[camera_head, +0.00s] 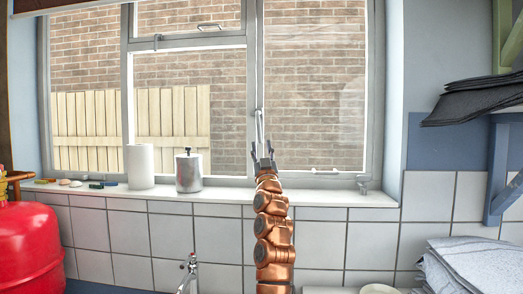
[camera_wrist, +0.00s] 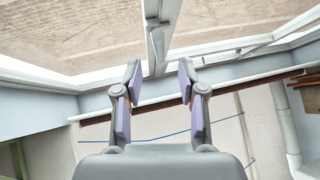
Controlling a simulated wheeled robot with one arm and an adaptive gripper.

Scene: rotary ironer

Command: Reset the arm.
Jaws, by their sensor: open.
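My arm, copper-coloured, stands upright in the middle of the head view, in front of the window. My gripper (camera_head: 264,157) is at its top, with its fingers pointing up. In the wrist view my gripper (camera_wrist: 160,82) has its two fingers spread apart with nothing between them. The window frame and brick wall show beyond the fingertips. No rotary ironer can be made out in either view.
A window sill (camera_head: 330,196) runs behind my arm. It holds a white roll (camera_head: 140,166), a metal canister (camera_head: 189,173) and small items. A red tank (camera_head: 28,248) stands at left, a tap (camera_head: 189,272) below. Folded cloths (camera_head: 478,266) and a dark stack (camera_head: 474,99) are at right.

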